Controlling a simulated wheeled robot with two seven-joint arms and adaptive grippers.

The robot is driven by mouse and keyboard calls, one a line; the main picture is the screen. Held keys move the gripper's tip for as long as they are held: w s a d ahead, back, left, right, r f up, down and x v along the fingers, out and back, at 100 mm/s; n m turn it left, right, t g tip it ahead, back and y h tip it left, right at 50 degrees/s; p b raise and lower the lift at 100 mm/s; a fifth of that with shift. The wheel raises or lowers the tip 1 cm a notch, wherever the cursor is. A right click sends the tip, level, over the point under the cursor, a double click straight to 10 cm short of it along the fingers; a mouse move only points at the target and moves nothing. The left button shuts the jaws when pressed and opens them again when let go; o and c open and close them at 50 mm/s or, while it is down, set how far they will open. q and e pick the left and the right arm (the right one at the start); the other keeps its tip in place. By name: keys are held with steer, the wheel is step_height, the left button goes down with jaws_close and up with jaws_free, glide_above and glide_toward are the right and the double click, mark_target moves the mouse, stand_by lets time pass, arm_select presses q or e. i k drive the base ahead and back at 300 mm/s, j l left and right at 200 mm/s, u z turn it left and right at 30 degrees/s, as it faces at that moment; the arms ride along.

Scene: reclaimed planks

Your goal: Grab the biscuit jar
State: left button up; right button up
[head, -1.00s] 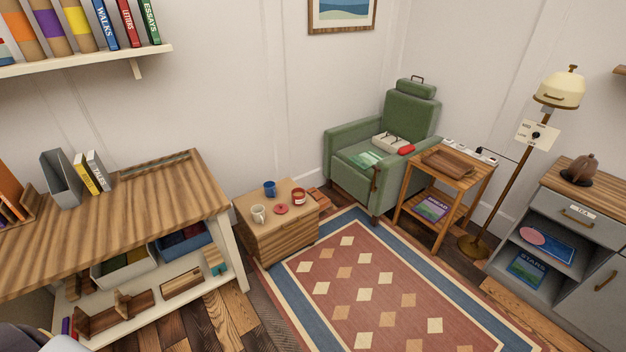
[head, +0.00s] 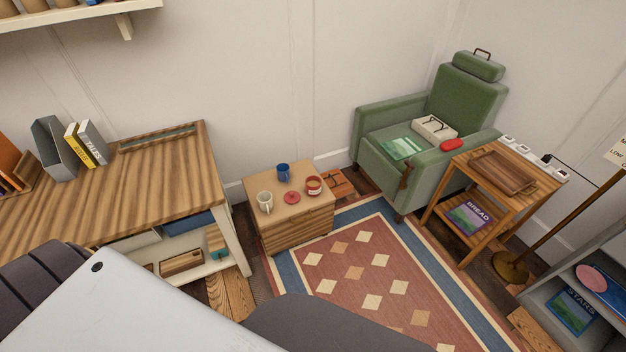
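A small red container with a pale band (head: 313,186) stands upright on the low wooden chest (head: 262,228). It may be the biscuit jar, but it is too small to be sure. A flat round red piece like a lid (head: 291,198) lies beside it. A blue mug (head: 283,173) stands behind and to the left, and a cream mug (head: 265,202) stands at the left front. Neither of my grippers is in view. Pale and dark parts of my own body fill the lower left and bottom middle.
A wooden desk (head: 95,215) stands left of the chest. A green armchair (head: 465,97) and a wooden side table (head: 525,205) with a brown tray (head: 503,172) stand to the right. The patterned rug (head: 350,265) in front of the chest is clear where visible.

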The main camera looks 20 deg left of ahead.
mark_target(313, 183)
steer(key=i+l+u, duration=0.15)
steer(key=i+u, duration=0.2)
steer(key=i, duration=0.2)
steer(key=i+l+u, duration=0.75)
steer(key=i, duration=0.25)
